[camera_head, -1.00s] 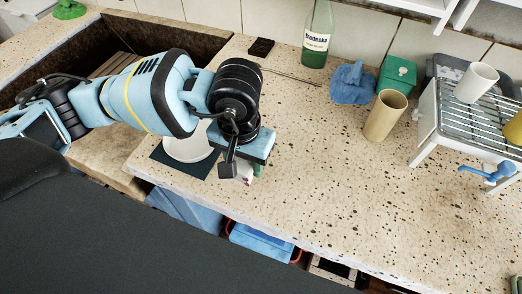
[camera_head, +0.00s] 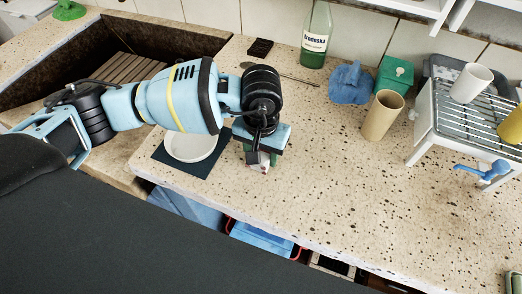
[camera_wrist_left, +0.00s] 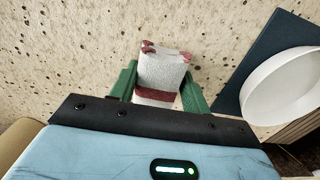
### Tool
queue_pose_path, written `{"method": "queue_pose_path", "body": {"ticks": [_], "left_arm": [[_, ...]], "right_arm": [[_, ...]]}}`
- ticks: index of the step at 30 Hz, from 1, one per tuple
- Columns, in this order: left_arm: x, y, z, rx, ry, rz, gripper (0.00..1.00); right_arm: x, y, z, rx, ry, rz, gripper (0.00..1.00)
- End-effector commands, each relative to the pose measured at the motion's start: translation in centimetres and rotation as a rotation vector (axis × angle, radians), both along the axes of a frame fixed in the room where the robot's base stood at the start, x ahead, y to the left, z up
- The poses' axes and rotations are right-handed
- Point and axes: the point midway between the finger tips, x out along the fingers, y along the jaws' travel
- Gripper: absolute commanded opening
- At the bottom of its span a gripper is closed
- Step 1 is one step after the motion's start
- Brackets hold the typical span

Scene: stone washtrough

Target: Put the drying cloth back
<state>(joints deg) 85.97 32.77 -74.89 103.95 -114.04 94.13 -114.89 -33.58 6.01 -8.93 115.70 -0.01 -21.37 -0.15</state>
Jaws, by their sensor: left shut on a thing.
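The drying cloth (camera_wrist_left: 162,72), a small folded white piece with dark red bands, sits between the green fingers of my left gripper (camera_wrist_left: 160,88) in the left wrist view. The gripper is shut on it. In the head view my left gripper (camera_head: 261,158) points down over the stone counter near its front edge, just right of a dark mat. Only a small bit of the cloth (camera_head: 259,168) shows there below the gripper. I cannot tell whether the cloth touches the counter. My right gripper is not in view.
A white round dish (camera_head: 192,145) stands on the dark mat (camera_head: 207,166). To the right are a tan cup (camera_head: 382,115), a blue crumpled cloth (camera_head: 350,84), a green box (camera_head: 394,74) and a rack (camera_head: 440,125) with cups. A bottle (camera_head: 316,38) stands behind. The middle counter is clear.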

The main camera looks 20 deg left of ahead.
Motion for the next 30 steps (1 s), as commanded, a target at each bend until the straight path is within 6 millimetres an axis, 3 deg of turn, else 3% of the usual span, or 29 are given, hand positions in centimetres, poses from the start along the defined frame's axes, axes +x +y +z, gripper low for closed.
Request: {"method": "queue_pose_path", "body": {"ticks": [10, 11, 15, 25, 30], "left_arm": [[0.0, 0.0, -0.4, -0.001, 0.000, 0.000, 0.29], [0.0, 0.0, -0.3, 0.000, -0.001, 0.000, 0.51], [0.0, 0.0, -0.3, 0.000, -0.001, 0.000, 0.69], [0.0, 0.0, 0.0, 0.000, -0.002, 0.000, 0.69], [0.2, 0.0, 1.8, -0.002, -0.006, 0.000, 0.69]], "right_arm": [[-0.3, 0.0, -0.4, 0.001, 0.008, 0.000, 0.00], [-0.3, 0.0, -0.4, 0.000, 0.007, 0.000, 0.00], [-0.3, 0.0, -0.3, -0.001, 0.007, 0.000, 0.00], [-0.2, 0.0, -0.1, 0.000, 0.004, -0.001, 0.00], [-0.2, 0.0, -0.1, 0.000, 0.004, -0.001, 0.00]]}}
